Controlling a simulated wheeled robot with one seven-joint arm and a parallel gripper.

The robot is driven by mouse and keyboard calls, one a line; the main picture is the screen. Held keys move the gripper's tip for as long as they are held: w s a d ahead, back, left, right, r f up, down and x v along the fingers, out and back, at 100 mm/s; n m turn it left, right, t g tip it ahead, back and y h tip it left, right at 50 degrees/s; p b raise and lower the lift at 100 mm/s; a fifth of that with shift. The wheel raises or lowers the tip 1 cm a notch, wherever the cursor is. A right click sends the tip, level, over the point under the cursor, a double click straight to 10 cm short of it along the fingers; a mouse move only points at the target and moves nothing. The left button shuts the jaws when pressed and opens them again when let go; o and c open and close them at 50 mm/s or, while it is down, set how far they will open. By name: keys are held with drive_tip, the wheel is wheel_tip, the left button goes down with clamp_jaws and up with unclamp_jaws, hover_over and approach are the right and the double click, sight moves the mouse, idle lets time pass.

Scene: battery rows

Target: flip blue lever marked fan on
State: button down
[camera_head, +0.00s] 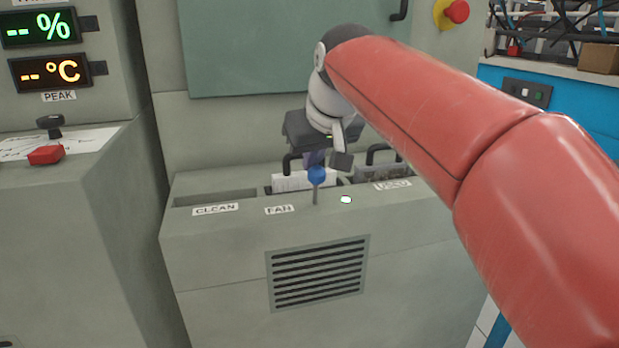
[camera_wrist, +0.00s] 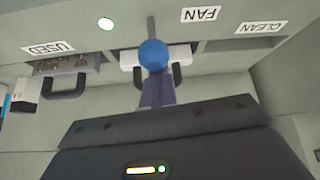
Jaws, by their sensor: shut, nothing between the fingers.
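The fan lever is a blue ball knob (camera_head: 316,175) on a thin grey stalk that stands roughly upright at the front edge of the grey cabinet, right of the FAN label (camera_head: 278,209). The knob also shows in the wrist view (camera_wrist: 153,54), just beyond my fingertips. My gripper (camera_head: 317,160) is shut and empty, with its fingers right behind and above the knob in the head view. In the wrist view my shut gripper (camera_wrist: 155,82) points at the knob, which covers its tips. I cannot tell whether they touch. A green light (camera_head: 346,199) is lit right of the lever.
Behind the lever are slots marked CLEAN (camera_head: 215,209) and USED (camera_head: 392,185), with a white handled filter (camera_head: 290,181) between them. A vent grille (camera_head: 318,272) is on the cabinet front. A red button on yellow (camera_head: 456,12) is at the upper right.

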drive_tip(key=shift+s+p, duration=0.1)
drive_tip(key=shift+p, duration=0.2)
drive_tip(key=shift+r, duration=0.1)
drive_tip(key=shift+r+p, duration=0.75)
drive_tip(key=shift+p, duration=0.05)
